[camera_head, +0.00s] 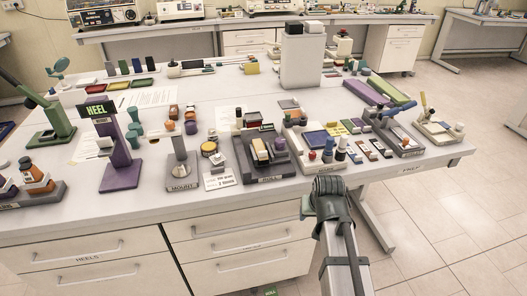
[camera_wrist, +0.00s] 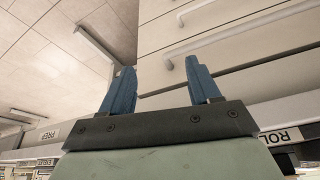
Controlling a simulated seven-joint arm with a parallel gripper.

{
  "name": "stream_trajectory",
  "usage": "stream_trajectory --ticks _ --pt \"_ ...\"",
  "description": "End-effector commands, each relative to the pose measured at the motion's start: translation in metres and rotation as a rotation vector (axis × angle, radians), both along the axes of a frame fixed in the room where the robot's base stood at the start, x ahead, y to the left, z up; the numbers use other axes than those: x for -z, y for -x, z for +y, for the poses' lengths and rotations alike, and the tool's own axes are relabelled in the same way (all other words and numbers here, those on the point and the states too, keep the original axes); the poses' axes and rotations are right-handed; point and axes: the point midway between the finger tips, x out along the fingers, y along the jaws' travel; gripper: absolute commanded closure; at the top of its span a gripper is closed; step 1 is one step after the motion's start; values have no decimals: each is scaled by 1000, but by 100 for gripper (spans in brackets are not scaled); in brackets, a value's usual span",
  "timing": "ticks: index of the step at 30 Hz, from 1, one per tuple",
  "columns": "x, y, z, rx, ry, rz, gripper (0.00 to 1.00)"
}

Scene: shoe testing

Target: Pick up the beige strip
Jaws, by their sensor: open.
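I cannot single out the beige strip with certainty. A pale beige piece (camera_head: 262,150) sits in the dark roll station (camera_head: 283,169) near the table's front edge. Several small strips, too small to tell apart, lie to its right on the prep side. My gripper (camera_wrist: 163,85) is open and empty in the wrist view, its two blue fingers spread wide apart. It faces the drawer fronts and floor, and no strip shows between the fingers. In the head view my arm stands in front of the table, and the fingers are hidden.
The white table (camera_head: 60,208) is crowded along its front edge. A purple heel stand (camera_head: 120,165), a mount post (camera_head: 181,165) and a tall white-grey box (camera_head: 302,60) rise from it. Drawers (camera_head: 240,245) lie below the front edge. Open floor (camera_head: 450,220) lies to the right.

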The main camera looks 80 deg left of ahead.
Motion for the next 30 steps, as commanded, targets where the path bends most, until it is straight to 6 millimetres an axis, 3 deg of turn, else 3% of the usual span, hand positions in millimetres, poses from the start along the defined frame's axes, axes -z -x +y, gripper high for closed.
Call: stream_trajectory --ticks 1,3,12,16,21,25,30 --pt "-22 15 17 -27 -25 -6 38" --pt "-49 33 33 -57 -52 -12 38" --pt "-170 103 85 -167 -162 -28 38" --pt "-218 117 99 -191 -193 -32 38" --pt "-272 115 116 -203 -204 -35 38" --pt "-275 115 128 -224 -136 -23 38" --pt "-267 118 114 -254 -55 -12 38"
